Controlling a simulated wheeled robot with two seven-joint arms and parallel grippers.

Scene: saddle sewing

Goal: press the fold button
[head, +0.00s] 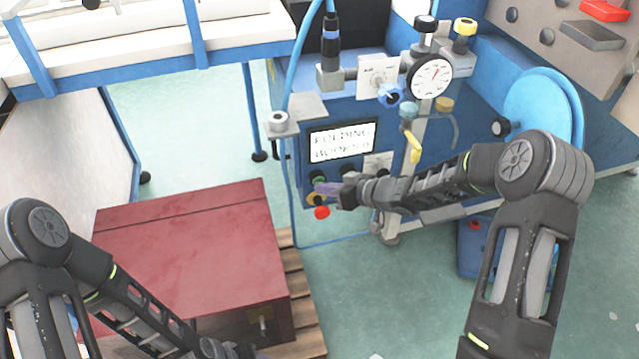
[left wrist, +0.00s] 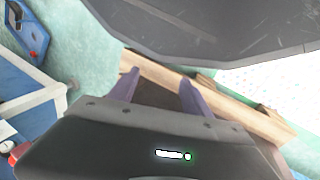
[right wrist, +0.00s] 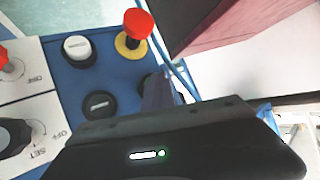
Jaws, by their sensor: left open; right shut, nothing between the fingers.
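The blue control panel (head: 350,215) of the machine carries a lit display (head: 342,141) whose first line seems to read FOLDING. A green button (head: 317,178) sits below the display, beside my right gripper (head: 322,188). The right gripper is shut and empty, its purple fingers (right wrist: 158,92) close to the panel. In the right wrist view the fingers largely cover a dark round control behind them; contact cannot be told. I cannot read which button is labelled fold. My left gripper (left wrist: 154,80) is open and empty, low at the bottom of the head view.
A gauge (head: 430,77) and yellow lever (head: 413,148) stand above. A red box (head: 185,250) sits on a wooden pallet (head: 303,290).

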